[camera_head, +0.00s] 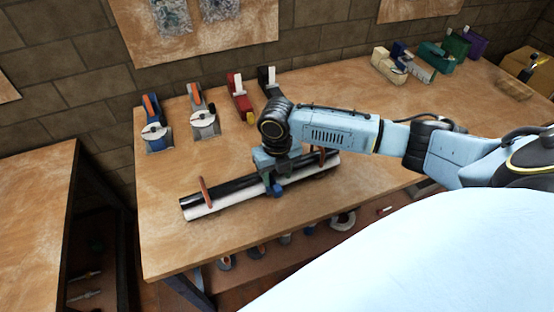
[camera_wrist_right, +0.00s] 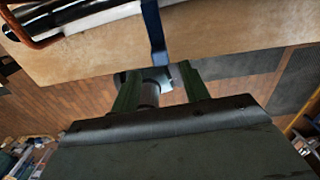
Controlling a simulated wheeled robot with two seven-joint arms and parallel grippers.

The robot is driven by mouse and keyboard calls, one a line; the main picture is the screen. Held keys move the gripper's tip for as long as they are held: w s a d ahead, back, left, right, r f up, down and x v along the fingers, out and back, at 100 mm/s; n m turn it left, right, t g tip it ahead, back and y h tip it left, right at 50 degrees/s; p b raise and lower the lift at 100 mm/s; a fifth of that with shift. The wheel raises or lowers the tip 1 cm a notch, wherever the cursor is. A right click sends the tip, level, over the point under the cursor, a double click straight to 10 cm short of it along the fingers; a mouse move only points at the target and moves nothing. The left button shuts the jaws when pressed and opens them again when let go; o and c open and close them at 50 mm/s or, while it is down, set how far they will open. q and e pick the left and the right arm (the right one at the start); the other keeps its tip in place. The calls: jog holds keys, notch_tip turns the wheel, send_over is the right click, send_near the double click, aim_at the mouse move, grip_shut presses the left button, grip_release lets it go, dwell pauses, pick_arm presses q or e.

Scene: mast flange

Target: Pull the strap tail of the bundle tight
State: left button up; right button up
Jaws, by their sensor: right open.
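The bundle (camera_head: 225,195) of long black and white pieces lies on the workbench (camera_head: 190,240) near its front edge. It also shows at the upper left of the right wrist view (camera_wrist_right: 95,18). Brown bands (camera_head: 204,189) sit around it. A dark blue strap tail (camera_wrist_right: 153,32) comes off the bundle and hangs over the bench edge. My right gripper (camera_wrist_right: 160,80) is open, with its green fingers on either side of the tail's lower end in that picture; whether they touch it I cannot tell. In the head view my right gripper (camera_head: 272,178) is over the bundle's middle. My left gripper is out of view.
Several tape-dispenser-like tools, including a blue one (camera_head: 154,128) and a red one (camera_head: 239,98), stand along the back of the bench. Coloured blocks (camera_head: 432,58) stand at the back right. A lower shelf (camera_head: 285,255) holds small items. The bench left of the bundle is clear.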

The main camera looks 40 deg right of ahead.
aim_at(277, 187)
notch_tip(277, 187, up, 7)
dwell(0.3)
jog(key=shift+f, duration=0.1)
